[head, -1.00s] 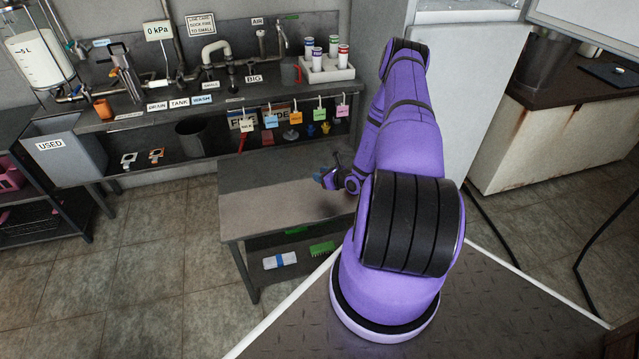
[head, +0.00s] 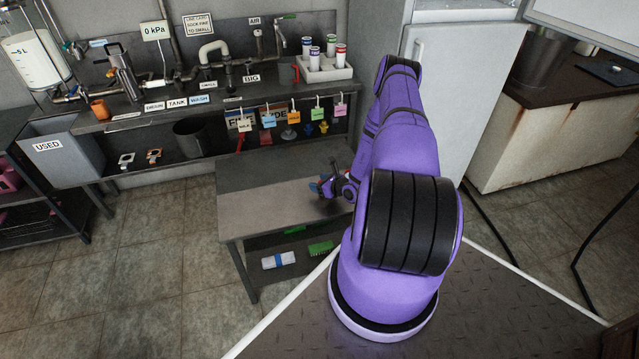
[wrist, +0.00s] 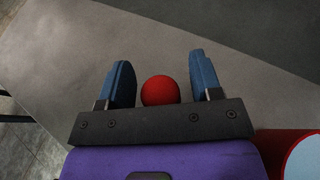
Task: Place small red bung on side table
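The small red bung (wrist: 160,91) shows in the wrist view as a round red shape between the two blue fingers of my gripper (wrist: 161,85). A gap shows on each side of it, so the fingers stand open and do not appear to touch it. The side table (head: 262,212) is the grey table in front of the bench, and its top also fills much of the wrist view (wrist: 60,65). In the head view my gripper (head: 321,187) is low over the table's right part. The bung's underside is hidden, so contact with the top is unclear.
A red rounded thing with a pale blue face (wrist: 303,157) is cut off at the wrist view's lower right. The bench behind holds a white rack of vials (head: 326,66) and hanging tags. A green brush (head: 320,247) lies on the lower shelf. The table's left part is clear.

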